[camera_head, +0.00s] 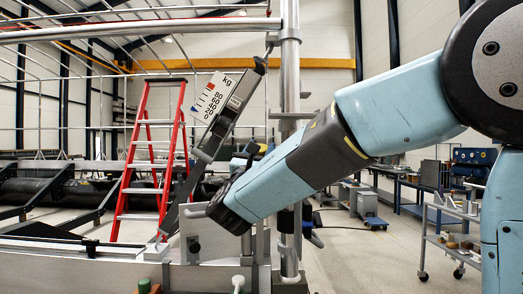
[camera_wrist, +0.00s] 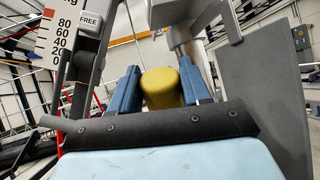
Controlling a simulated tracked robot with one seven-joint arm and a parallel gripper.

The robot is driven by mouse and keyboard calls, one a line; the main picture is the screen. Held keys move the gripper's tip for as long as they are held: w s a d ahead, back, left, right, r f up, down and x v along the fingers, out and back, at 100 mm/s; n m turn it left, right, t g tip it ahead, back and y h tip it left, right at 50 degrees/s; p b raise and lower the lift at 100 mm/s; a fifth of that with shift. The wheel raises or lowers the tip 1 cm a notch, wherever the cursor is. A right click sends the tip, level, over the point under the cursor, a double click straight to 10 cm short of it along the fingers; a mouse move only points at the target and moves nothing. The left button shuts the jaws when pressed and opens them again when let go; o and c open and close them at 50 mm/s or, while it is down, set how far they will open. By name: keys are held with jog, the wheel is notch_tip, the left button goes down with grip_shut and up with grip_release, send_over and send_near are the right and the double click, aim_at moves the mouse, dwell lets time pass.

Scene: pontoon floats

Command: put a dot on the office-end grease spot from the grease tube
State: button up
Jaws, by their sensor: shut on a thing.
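In the wrist view my gripper (camera_wrist: 162,85) has its two blue fingers closed on a yellow rounded thing (camera_wrist: 163,92), which looks like the grease tube. Only its blunt near end shows; its nozzle is hidden. In the head view my arm reaches left to the rail post, and its far end hides the fingers and the tube. I cannot make out the office-end grease spot or any dot in either view.
A tilted gauge marked kg (camera_head: 217,100) stands close left of my arm's end; it also shows in the wrist view (camera_wrist: 65,45). A steel post (camera_head: 289,75) rises behind the arm. A red stepladder (camera_head: 150,150) stands farther back. A trolley (camera_head: 455,240) is at right.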

jog(key=shift+f, duration=0.4)
jog(key=shift+w, duration=0.1)
jog(key=shift+w+d+r, duration=0.1)
jog(key=shift+w, duration=1.4)
jog(key=shift+w+r, duration=0.1)
jog(key=shift+w, duration=1.4)
jog(key=shift+s, duration=0.15)
